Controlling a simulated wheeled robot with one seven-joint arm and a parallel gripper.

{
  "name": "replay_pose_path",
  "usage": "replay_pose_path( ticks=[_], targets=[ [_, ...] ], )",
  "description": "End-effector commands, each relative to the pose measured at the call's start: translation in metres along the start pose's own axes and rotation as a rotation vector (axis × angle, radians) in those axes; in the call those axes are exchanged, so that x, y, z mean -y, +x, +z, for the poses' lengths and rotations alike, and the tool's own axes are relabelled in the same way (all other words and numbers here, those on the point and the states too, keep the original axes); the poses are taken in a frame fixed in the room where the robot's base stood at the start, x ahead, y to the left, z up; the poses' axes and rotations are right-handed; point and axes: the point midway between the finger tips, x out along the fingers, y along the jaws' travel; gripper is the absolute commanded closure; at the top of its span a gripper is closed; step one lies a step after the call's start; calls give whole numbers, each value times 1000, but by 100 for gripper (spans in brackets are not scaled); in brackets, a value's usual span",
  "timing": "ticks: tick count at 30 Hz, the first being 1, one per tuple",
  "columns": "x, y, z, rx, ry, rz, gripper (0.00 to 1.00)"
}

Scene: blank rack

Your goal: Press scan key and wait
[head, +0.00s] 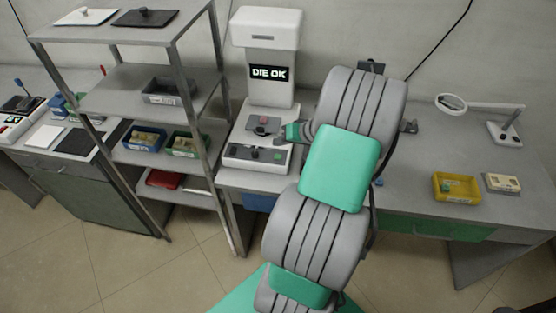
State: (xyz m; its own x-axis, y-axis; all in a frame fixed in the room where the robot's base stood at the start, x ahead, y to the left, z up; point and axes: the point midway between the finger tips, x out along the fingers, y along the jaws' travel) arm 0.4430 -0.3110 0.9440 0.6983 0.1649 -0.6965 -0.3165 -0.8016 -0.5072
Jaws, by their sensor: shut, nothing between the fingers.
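The grey-white machine (265,77) stands on the bench and its dark display reads "DIE OK". A small grey and reddish piece (264,124) rests on its stage. Which one is the scan key I cannot read.
A metal rack (190,104) stands close on the left, holding lidded plates, a dark bin (163,91), a blue bin (144,138) and a green bin (184,145).

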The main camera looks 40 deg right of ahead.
Motion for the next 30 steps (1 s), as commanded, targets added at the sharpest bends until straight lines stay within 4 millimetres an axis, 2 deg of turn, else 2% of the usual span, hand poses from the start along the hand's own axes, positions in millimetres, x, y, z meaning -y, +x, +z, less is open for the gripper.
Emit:
replay_pose_path(
  ticks=[3, 7, 30],
  targets=[
    [-12, 17, 12, 0, 1, 0, 100],
    [-18, 24, 17, 0, 0, 0, 100],
    [-18, 25, 18, 0, 0, 0, 100]
  ],
)
